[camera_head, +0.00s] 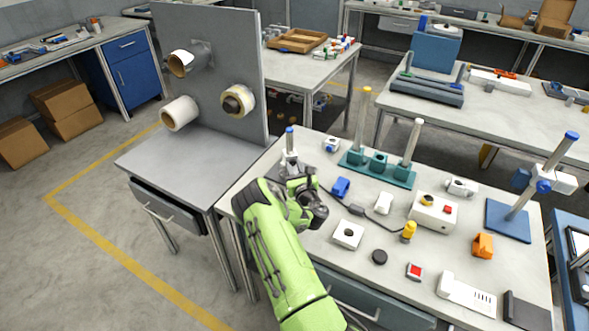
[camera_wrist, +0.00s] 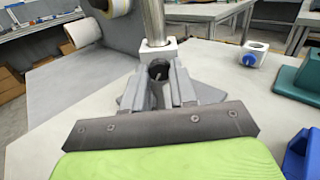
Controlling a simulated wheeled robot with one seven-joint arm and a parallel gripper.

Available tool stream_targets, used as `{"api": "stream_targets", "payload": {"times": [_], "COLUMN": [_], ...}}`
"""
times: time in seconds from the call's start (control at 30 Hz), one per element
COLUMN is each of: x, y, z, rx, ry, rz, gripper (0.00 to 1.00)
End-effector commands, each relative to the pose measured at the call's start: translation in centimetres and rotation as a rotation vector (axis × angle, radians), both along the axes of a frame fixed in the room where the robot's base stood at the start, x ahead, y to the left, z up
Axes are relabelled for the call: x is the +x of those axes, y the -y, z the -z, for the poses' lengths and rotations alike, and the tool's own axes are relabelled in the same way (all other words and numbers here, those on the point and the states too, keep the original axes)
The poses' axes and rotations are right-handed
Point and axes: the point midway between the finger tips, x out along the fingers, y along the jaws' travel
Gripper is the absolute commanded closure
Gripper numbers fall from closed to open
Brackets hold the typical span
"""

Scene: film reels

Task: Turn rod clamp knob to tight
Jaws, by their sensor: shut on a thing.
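An upright metal rod (camera_wrist: 153,22) passes into a white rod clamp (camera_wrist: 149,52) in the wrist view. In the head view the rod (camera_head: 290,142), with a blue top, stands at the left back of the bench, behind my gripper. My gripper (camera_wrist: 158,72) is right in front of the clamp, with its two grey jaws shut on the clamp knob. The knob is mostly hidden between the jaws; only a dark round part shows, so I cannot read its setting. My gripper also shows in the head view (camera_head: 293,174).
The white bench (camera_head: 325,262) holds a teal stand (camera_head: 376,172) with upright posts, a blue block (camera_head: 341,187), a white block (camera_head: 348,235) and a cable. A small white clamp with a blue knob (camera_wrist: 252,56) lies to the right. A grey panel with rolls (camera_head: 215,60) stands left.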

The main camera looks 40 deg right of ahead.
Motion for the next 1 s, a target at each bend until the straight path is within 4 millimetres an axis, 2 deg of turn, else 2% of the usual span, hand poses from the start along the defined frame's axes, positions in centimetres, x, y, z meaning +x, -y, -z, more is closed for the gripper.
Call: {"api": "stream_targets", "payload": {"times": [0.2,0.47,0.5,0.67,1.0], "x": [0.00,-0.01,-0.01,0.00,-0.56], "y": [0.00,0.00,0.00,-0.01,-0.08], "z": [0.14,0.06,0.06,0.06,0.10], "rx": [0.142,0.150,0.149,0.149,0.148], "ry": [0.068,0.071,0.071,0.071,0.072], "rz": [0.000,0.000,0.000,0.000,0.005], "gripper": [1.00,1.00,0.71,0.47,0.47]}}
